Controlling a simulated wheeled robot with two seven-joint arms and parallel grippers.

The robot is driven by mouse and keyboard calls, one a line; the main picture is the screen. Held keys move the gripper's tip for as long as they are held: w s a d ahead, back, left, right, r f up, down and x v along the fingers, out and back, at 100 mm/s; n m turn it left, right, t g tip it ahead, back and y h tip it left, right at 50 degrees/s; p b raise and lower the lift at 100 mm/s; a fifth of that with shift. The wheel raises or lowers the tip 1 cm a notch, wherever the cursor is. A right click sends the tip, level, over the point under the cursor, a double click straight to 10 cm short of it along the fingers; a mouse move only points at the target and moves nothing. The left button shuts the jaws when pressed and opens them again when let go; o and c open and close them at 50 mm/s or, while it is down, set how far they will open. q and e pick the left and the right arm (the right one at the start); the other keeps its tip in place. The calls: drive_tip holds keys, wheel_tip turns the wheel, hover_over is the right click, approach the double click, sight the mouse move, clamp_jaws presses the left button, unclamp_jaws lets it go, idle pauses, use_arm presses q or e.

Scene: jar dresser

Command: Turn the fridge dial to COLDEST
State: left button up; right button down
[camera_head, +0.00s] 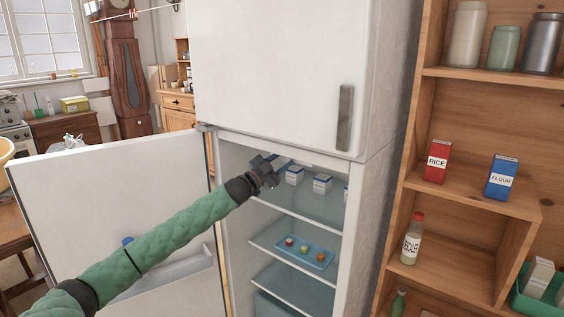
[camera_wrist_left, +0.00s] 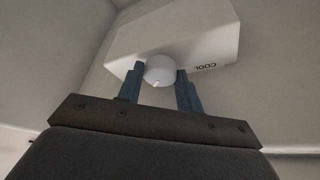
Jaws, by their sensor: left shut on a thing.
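The fridge dial (camera_wrist_left: 160,69) is a round white knob on a white box (camera_wrist_left: 205,35) inside the fridge. The word COOL shows on the box to the right of the dial. My left gripper (camera_wrist_left: 160,78) is shut on the dial, with one dark finger on each side. A small mark shows on the dial's lower edge. In the head view my left gripper (camera_head: 272,168) reaches into the top of the open lower fridge compartment, and the dial is hidden there. My right gripper is not in view.
The fridge door (camera_head: 110,200) stands open on the left, beside my left arm. Small boxes (camera_head: 294,176) stand on the top shelf, and a blue tray (camera_head: 280,256) lies on the shelf below. A wooden shelf unit (camera_head: 465,215) with cartons and jars stands at the right.

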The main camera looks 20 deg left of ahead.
use_arm(q)
drive_tip(key=shift+m, duration=0.3)
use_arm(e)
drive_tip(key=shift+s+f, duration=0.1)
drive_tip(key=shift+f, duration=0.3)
use_arm(q)
drive_tip(key=o, duration=0.8)
drive_tip(key=shift+o, duration=0.9)
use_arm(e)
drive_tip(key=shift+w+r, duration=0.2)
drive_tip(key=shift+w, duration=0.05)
use_arm(q)
drive_tip(key=shift+s+a+f, duration=0.25)
drive_tip(key=b+v, duration=0.3)
drive_tip(key=v, duration=0.4)
drive_tip(key=shift+r, duration=0.2)
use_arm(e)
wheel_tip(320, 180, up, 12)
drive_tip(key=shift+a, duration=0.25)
